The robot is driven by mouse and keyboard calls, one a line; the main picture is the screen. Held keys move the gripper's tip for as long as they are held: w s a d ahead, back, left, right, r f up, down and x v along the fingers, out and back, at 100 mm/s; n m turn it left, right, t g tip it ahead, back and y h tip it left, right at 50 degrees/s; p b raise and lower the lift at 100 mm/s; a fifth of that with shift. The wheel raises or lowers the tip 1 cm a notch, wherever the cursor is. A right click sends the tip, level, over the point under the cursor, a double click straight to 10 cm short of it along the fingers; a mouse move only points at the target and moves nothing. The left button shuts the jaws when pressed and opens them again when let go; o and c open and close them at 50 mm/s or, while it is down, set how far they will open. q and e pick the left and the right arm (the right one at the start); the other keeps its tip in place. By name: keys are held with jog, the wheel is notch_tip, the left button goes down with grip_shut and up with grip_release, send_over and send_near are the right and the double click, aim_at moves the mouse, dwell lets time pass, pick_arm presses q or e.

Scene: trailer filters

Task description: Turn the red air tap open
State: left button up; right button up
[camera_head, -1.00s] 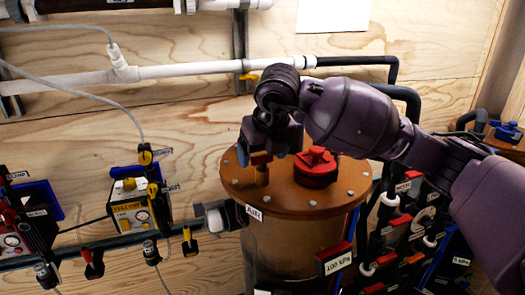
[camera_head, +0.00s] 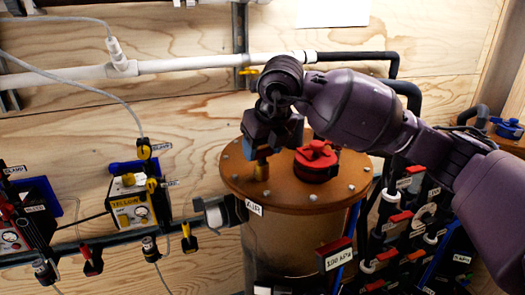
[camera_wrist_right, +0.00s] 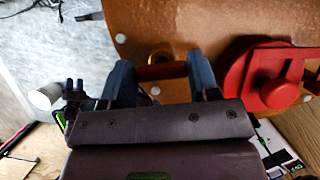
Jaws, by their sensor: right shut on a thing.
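The red air tap shows in the right wrist view as a red handle (camera_wrist_right: 160,71) on a brass fitting (camera_wrist_right: 160,56) at the edge of the tank's lid. In the head view its brass stem (camera_head: 262,172) stands on the lid above the AIR label (camera_head: 254,207); the handle is mostly hidden by my gripper. My right gripper (camera_head: 264,150) reaches down onto it from above. In the right wrist view its blue fingers (camera_wrist_right: 160,82) are on either end of the red handle, shut on it.
A round brown lid (camera_head: 315,197) with bolts tops the tank. A red cap (camera_head: 316,162) stands on it close right of my gripper. A white pipe (camera_head: 190,68) runs along the wooden wall behind. Several valves and a yellow box (camera_head: 131,207) are at left.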

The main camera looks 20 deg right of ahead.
jog(key=shift+f+n+y+b, duration=0.25)
jog(key=shift+n+y+b, duration=0.15)
jog(key=shift+n+b, duration=0.8)
jog(key=n+g+y+b, duration=0.1)
jog(key=n+b, duration=0.1)
jog(key=n, duration=0.1)
jog(key=shift+r+n, duration=0.1)
jog(key=shift+n, duration=0.2)
jog(key=n+g+y+b, duration=0.1)
jog(key=n, duration=0.2)
jog(key=shift+d+n, duration=0.1)
jog(key=shift+n, duration=0.2)
jog(key=n, duration=0.2)
jog(key=n+g+b, duration=0.1)
jog(key=shift+w+r+n+g+y, duration=0.1)
jog(key=shift+n+g+y, duration=0.2)
jog(key=shift+n+y, duration=0.1)
jog(key=shift+n+g+b, duration=0.4)
jog(key=shift+n+b, duration=0.25)
jog(key=shift+n, duration=0.55)
jog(key=shift+r+n, duration=0.1)
jog(key=shift+n, duration=0.4)
jog(key=shift+g, duration=0.3)
